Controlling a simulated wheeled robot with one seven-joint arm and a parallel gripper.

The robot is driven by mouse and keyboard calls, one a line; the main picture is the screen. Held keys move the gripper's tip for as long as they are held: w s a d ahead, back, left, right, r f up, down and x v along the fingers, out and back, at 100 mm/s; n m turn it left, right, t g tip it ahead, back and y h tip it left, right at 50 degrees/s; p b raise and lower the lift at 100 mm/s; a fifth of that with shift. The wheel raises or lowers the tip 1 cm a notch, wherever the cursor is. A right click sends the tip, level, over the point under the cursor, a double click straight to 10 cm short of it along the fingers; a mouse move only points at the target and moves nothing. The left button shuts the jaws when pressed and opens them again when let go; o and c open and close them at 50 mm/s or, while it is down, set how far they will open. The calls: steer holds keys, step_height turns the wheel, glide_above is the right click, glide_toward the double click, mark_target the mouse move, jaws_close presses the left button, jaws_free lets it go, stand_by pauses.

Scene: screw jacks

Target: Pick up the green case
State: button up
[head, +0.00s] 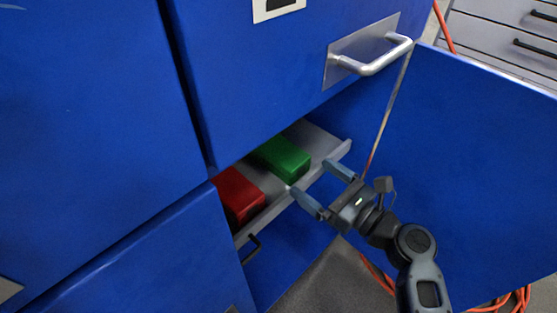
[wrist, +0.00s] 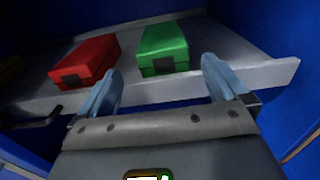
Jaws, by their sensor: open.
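The green case (head: 282,158) lies on a grey shelf (head: 326,140) inside the blue cabinet. It also shows in the wrist view (wrist: 163,48), beyond and between my fingertips. My gripper (head: 316,182) is open and empty at the front edge of the shelf, in front of the green case and apart from it. In the wrist view my gripper's fingers (wrist: 162,80) point at the shelf, one on each side of the green case's front. The far side of the green case is hidden.
A red case (head: 238,194) lies left of the green case, with a small gap. An open blue door (head: 470,170) stands to the right. A drawer with a silver handle (head: 372,60) is above the shelf. The shelf has a raised front lip (wrist: 260,81).

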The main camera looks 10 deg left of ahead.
mark_target(302, 165)
steer(key=shift+b+x, duration=0.35)
steer(key=shift+x, duration=0.9)
steer(key=shift+r+b+x, duration=0.25)
steer(key=shift+b+x, duration=0.3)
steer(key=shift+x, duration=0.8)
steer(key=shift+r+b+x, duration=0.2)
steer(key=shift+b+x, duration=0.3)
steer(key=shift+x, duration=0.85)
steer(key=shift+w+d, duration=0.1)
steer(key=shift+w, duration=0.1)
